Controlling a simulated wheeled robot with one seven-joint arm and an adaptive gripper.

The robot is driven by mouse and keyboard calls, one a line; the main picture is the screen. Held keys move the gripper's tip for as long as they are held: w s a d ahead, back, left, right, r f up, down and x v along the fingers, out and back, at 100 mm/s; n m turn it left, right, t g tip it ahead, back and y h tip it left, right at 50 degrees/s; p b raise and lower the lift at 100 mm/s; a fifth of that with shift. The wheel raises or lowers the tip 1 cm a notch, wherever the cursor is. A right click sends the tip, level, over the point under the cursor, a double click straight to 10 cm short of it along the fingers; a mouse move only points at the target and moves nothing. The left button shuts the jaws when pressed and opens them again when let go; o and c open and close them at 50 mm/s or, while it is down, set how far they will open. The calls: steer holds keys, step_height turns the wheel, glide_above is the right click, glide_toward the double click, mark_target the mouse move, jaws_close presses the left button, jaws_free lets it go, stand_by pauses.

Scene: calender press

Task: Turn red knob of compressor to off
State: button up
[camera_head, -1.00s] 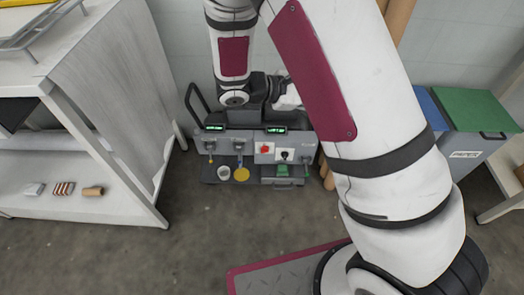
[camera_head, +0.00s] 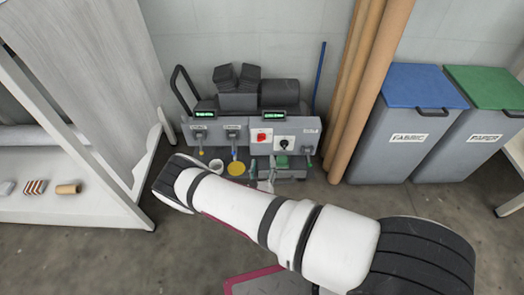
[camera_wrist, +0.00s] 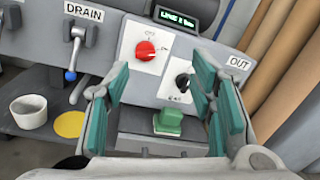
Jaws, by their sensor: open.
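The compressor (camera_head: 213,133) is a grey machine on the floor by the back wall, with two lit green displays. Its red knob (camera_head: 262,136) sits on a white plate on the front panel. In the wrist view the red knob (camera_wrist: 146,51) is upper centre, its grip close to horizontal; small plate markings are hard to read. My gripper (camera_wrist: 160,88) is open and empty, its teal-padded fingers spread below the red knob in the picture and apart from it. A black knob (camera_wrist: 183,80) on a white plate shows between the fingers, right of the red knob.
A blue-handled DRAIN valve (camera_wrist: 73,58) is left of the red knob. A white cup (camera_wrist: 29,111) and yellow disc (camera_wrist: 69,124) sit on the base tray. A green block (camera_wrist: 169,120) is below. Brown tubes (camera_head: 366,85) and bins (camera_head: 408,130) stand right.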

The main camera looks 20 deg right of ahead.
step_height(320, 180, down, 3)
steer(key=s+n+y, duration=0.1)
steer(key=y, duration=0.1)
steer(key=b, duration=0.6)
glide_toward(262, 138)
steer(key=f+x, duration=0.1)
steer(key=x, duration=0.6)
steer(key=shift+w, duration=0.2)
steer(key=c, duration=1.2)
